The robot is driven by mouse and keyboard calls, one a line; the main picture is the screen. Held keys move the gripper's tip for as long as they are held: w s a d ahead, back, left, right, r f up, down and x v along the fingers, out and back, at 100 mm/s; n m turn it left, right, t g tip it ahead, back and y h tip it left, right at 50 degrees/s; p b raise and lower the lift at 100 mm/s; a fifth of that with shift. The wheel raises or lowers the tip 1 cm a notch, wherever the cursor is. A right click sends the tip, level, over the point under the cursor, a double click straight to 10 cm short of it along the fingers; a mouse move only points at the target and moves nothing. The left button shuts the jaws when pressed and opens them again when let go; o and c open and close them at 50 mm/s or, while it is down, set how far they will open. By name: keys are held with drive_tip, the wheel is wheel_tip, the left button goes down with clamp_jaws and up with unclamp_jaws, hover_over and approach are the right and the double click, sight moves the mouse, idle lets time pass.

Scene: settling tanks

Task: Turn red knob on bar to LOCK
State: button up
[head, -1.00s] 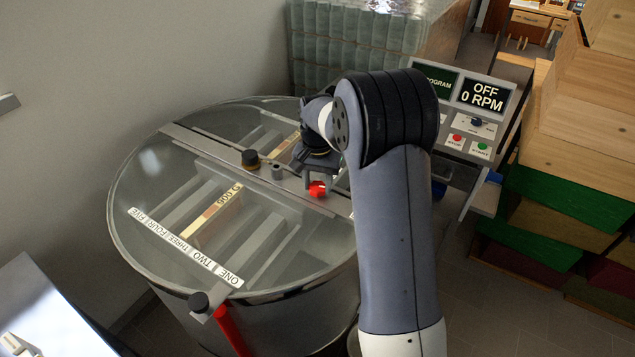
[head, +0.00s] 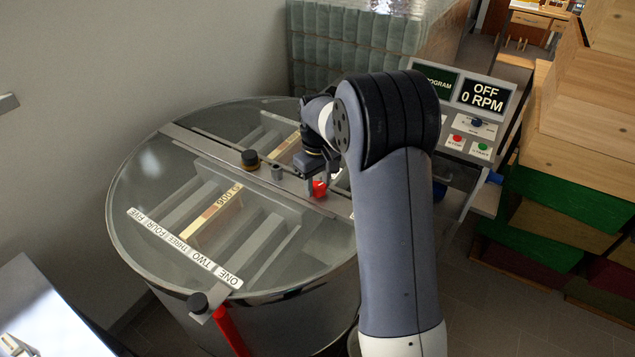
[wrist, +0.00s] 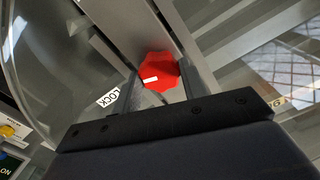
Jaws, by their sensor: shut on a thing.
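The red knob (head: 319,189) sits on the grey bar (head: 222,156) across the round clear lid. In the wrist view the knob (wrist: 164,70) is faceted, with a short white mark on its left side. The mark points roughly at a white label (wrist: 108,98) on the left, partly hidden and seeming to read LOCK. My gripper (head: 317,186) is over the knob, and its two fingers (wrist: 159,82) are shut on it from opposite sides.
A black knob (head: 250,158) and a small grey post (head: 277,172) stand on the bar left of my gripper. A control panel (head: 470,125) reading OFF, 0 RPM is behind on the right. Stacked wooden boxes (head: 570,140) stand at the far right.

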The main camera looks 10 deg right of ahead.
sight(317, 186)
drive_tip(key=shift+n, duration=1.9)
drive_tip(key=o, duration=1)
wheel_tip(317, 186, up, 11)
drive_tip(key=shift+f+b, duration=0.1)
drive_tip(key=shift+b, duration=0.45)
wheel_tip(317, 186, down, 11)
drive_tip(key=shift+r+p, duration=0.1)
drive_tip(key=shift+p, duration=0.45)
